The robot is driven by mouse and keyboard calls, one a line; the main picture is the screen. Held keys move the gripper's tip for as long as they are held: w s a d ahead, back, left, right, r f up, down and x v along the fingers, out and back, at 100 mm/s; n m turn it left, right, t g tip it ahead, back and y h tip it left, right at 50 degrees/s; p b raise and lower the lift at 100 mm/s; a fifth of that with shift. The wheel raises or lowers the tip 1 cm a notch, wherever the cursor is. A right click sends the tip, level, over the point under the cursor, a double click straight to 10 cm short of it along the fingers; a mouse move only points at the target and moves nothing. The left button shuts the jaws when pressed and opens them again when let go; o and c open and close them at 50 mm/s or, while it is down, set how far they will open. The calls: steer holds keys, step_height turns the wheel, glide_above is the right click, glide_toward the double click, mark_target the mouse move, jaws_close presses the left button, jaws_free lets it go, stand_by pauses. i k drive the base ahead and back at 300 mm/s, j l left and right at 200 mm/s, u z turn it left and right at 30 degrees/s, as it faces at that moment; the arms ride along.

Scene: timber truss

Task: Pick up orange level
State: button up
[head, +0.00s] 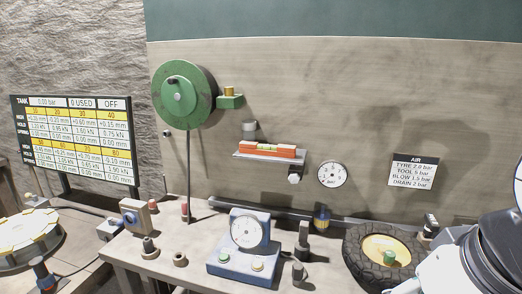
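The orange level (268,151) lies flat on a small grey shelf (248,158) fixed to the wall, near the middle of the head view. It is a long orange bar with a pale yellowish vial section at its centre. Nothing covers it from this side. My gripper is not in view. A white and dark rounded part at the lower right edge looks like my own arm, well to the right of the level and apart from it.
Below stands a bench with a blue gauge unit (243,250), small fittings and a tyre (375,262). A green reel (183,96) hangs left of the shelf; a round dial (332,174) and AIR sign (413,171) are to its right.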

mark_target(286, 151)
steer(key=i+j+z, duration=0.35)
steer(key=j, duration=0.35)
steer(key=i+j+z, duration=0.2)
steer(key=i+j, duration=0.1)
steer(key=j, duration=0.1)
